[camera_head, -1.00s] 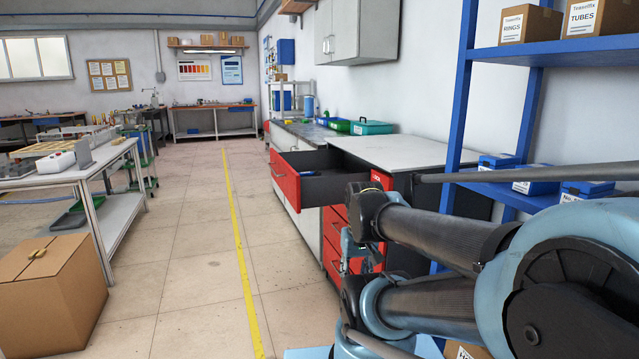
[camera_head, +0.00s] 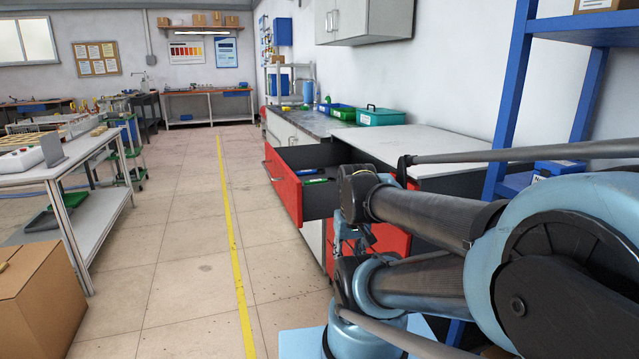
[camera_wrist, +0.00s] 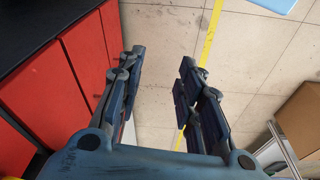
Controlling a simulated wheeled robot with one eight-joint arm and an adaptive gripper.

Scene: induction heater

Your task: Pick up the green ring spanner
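An open red-fronted drawer (camera_head: 284,190) juts from the workbench in the middle of the head view. Inside it lies a small green item (camera_head: 315,181), which may be the green ring spanner, though it is too small to make out its shape. A blue item (camera_head: 308,171) lies just behind it. My gripper (camera_wrist: 162,60) is open and empty in the wrist view, with bare floor between and beyond its fingers. In the head view it is largely hidden by my arm, low beside the drawer. The wrist view does not show the green item.
A blue shelf rack (camera_head: 515,95) is close on the right. A cardboard box (camera_head: 38,300) and a table (camera_head: 75,165) stand left. The floor along the yellow line (camera_head: 231,230) is clear.

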